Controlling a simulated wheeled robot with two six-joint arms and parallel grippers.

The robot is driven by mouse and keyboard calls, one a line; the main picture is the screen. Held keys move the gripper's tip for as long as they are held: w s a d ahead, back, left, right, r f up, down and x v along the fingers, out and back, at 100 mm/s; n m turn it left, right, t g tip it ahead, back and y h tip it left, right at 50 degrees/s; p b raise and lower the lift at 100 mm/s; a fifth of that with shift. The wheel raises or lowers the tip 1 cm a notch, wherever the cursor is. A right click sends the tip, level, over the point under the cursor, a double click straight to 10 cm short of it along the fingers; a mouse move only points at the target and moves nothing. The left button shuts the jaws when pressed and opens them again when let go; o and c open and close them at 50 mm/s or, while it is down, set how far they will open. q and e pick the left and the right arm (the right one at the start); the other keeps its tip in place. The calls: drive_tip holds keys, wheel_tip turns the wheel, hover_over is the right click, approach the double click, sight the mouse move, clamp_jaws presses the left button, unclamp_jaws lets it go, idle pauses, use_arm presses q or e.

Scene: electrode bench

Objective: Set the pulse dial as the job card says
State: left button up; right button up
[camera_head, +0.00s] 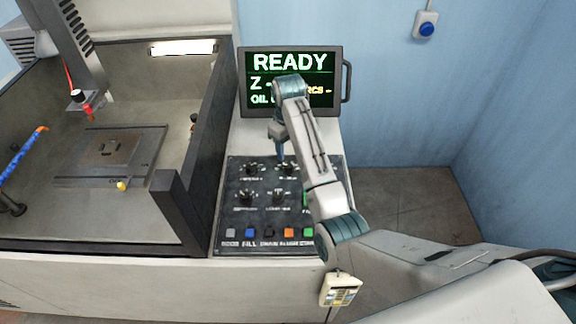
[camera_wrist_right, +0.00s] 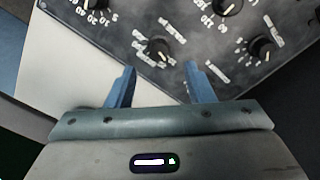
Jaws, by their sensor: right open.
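The control panel (camera_head: 228,215) carries several black dials with white scale marks. One dial (camera_head: 251,169) is at its upper left, another (camera_head: 287,168) to its right, and two more (camera_head: 246,197) (camera_head: 278,197) sit below. Their labels are too small to read, so I cannot tell which is the pulse dial. My right gripper (camera_head: 280,156) is at the panel's upper part, by the upper right dial. In the right wrist view my gripper (camera_wrist_right: 160,76) has its blue fingers apart, with a dial (camera_wrist_right: 158,50) just beyond the gap. No job card is readable. My left gripper is out of view.
A screen (camera_head: 290,100) behind the panel reads READY, partly hidden by my right arm. Coloured buttons (camera_head: 250,233) line the panel's front. An open-topped machine tank (camera_head: 180,215) stands left. A handheld pendant (camera_head: 340,290) hangs at the front. The floor (camera_head: 405,205) at right is clear.

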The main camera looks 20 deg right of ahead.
sight(288, 165)
drive_tip(key=f, duration=0.2)
drive_tip(key=f+p, duration=0.1)
drive_tip(key=f, duration=0.3)
drive_tip(key=shift+w+f+p, duration=0.1)
drive_tip(key=shift+w+p, duration=0.2)
drive_tip(key=shift+p, duration=0.1)
drive_tip(key=shift+s+f, duration=0.1)
drive_tip(key=shift+f, duration=0.5)
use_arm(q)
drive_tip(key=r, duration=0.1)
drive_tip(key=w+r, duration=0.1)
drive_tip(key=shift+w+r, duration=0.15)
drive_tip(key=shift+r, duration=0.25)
use_arm(e)
drive_tip(key=c, duration=1)
